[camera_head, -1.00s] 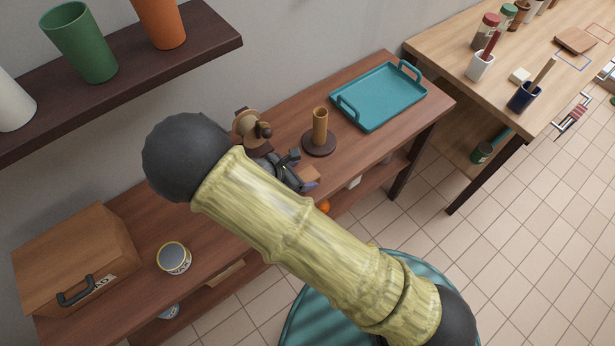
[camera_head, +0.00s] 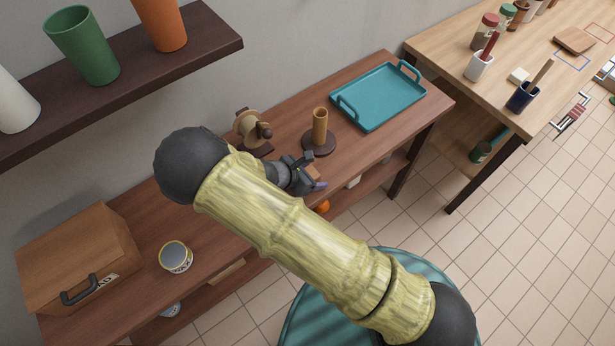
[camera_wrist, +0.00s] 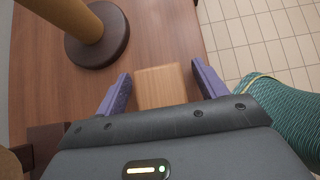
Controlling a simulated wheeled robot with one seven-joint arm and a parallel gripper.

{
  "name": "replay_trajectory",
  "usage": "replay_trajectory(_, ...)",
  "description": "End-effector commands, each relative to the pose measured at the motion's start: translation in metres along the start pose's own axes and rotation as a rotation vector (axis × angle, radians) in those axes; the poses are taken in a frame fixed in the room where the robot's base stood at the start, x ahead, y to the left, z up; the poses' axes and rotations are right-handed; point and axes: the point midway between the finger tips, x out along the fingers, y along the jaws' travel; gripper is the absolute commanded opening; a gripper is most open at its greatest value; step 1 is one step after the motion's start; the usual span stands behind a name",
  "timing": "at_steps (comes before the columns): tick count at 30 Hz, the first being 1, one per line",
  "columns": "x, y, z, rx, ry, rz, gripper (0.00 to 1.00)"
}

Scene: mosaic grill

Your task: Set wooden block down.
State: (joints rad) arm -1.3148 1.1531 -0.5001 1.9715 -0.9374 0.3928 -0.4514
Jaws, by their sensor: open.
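The wooden block (camera_wrist: 162,86) is a light brown cuboid between the two purple fingers of my gripper (camera_wrist: 163,84) in the wrist view. Narrow gaps seem to show on both sides of it, so the gripper is open around it. The block appears to be on or just above the brown table (camera_wrist: 160,35), near its front edge; its underside is hidden. In the head view my gripper (camera_head: 315,177) covers most of the block (camera_head: 314,170).
A round-based wooden holder (camera_head: 319,130) stands just behind the block. A spool-like item (camera_head: 250,127) is to its left. A teal tray (camera_head: 380,97) lies further right. A can (camera_head: 176,257) and bread box (camera_head: 78,258) are at left.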

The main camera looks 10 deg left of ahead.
Motion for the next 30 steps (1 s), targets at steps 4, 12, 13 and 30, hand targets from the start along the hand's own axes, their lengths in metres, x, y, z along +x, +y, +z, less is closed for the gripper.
replay_trajectory(4, 0.000, 0.000, 0.000, 0.000, 0.000, 0.000, 0.71)
replay_trajectory(12, 0.000, 0.000, 0.000, 0.000, 0.000, 0.000, 0.45)
replay_trajectory(13, 0.000, 0.000, 0.000, 0.000, 0.000, 0.000, 0.40)
replay_trajectory(30, -0.010, 0.001, 0.009, 0.004, 0.001, 0.002, 0.18)
